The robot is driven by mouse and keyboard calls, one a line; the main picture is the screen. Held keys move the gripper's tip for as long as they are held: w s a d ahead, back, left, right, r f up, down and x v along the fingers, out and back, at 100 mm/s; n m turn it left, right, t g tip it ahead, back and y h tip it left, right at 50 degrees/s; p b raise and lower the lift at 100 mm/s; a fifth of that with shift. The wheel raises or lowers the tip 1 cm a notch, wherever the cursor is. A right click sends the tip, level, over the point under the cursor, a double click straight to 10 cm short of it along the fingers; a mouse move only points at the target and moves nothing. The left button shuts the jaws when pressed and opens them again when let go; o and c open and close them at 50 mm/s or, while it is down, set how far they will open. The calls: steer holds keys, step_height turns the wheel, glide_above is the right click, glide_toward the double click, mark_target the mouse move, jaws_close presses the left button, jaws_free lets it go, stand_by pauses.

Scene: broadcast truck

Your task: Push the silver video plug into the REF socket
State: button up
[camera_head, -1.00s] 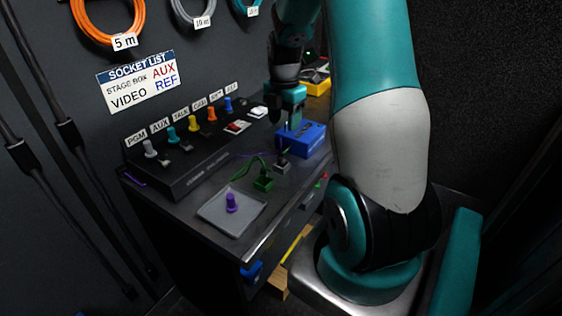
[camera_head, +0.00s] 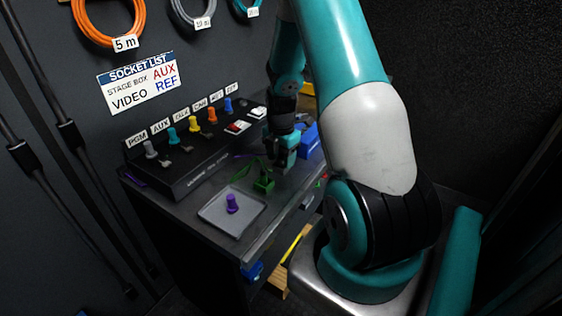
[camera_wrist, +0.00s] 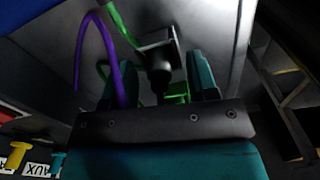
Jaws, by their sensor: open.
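The silver plug shows in the wrist view as a grey, square-ended block with a dark round stem (camera_wrist: 160,58), between the fingertips of my gripper (camera_wrist: 157,75). The fingers stand apart on either side of it, and I see no clear contact. In the head view my gripper (camera_head: 283,166) points down over the worktop and hides the plug. The black socket panel (camera_head: 195,182) stands along the wall with a row of labels. PGM and AUX are readable; the small rightmost label (camera_head: 231,87) is too small to read surely. The REF socket itself cannot be made out.
A green plug (camera_head: 263,184) stands just left of my gripper. A purple plug (camera_head: 232,205) stands in a grey tray (camera_head: 213,214). A blue box (camera_head: 309,139) is behind my gripper. A purple cable (camera_wrist: 82,55) and green cable run close to the fingers.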

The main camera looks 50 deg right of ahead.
jaws_close()
steer(key=shift+r, duration=0.15)
